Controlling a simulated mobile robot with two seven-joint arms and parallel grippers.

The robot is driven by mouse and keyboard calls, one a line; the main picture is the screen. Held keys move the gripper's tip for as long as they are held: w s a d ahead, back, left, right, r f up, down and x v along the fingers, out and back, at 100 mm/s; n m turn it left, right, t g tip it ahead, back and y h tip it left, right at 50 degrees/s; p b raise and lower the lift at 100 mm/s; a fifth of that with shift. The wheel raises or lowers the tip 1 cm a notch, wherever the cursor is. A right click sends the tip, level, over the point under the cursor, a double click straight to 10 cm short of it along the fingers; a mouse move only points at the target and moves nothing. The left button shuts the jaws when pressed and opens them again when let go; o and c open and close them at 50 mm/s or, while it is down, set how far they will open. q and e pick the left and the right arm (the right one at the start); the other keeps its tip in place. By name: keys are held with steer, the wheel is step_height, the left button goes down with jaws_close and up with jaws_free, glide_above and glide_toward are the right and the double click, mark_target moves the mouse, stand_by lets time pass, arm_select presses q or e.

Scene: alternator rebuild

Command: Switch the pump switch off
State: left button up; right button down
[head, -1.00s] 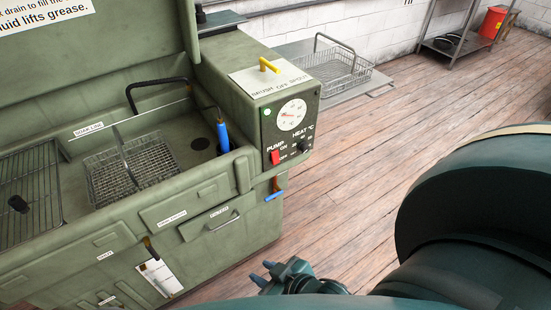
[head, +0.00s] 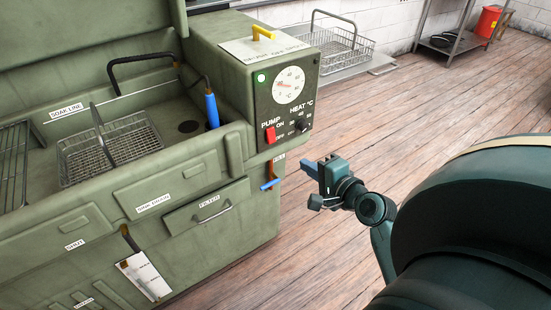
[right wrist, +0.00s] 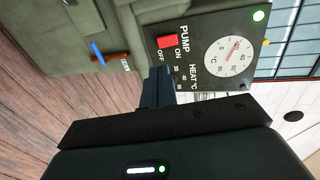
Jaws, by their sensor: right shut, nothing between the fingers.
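The red pump switch (head: 269,134) sits on the black control panel (head: 286,103) at the right end of the green parts washer, with ON marked above and OFF below. It also shows in the right wrist view (right wrist: 166,42), where the panel appears turned on its side. A green lamp (head: 261,78) on the panel is lit. My right gripper (head: 306,166) is shut and empty, to the right of and below the switch, apart from it. Its shut fingers (right wrist: 158,82) point toward the panel in the right wrist view. My left gripper is not in view.
A heat knob (head: 303,124) and a dial (head: 288,85) share the panel. A wire basket (head: 112,150) and a blue brush (head: 212,111) are in the basin. The wooden floor on the right is open.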

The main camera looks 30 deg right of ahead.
mark_target(270, 144)
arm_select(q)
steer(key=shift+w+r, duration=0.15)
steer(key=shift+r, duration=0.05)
arm_select(e)
steer(key=shift+f, duration=0.35)
steer(key=shift+w, duration=0.1)
arm_select(q)
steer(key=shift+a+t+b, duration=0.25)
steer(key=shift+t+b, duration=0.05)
steer(key=shift+b, duration=0.3)
arm_select(e)
steer(key=x, duration=1.4)
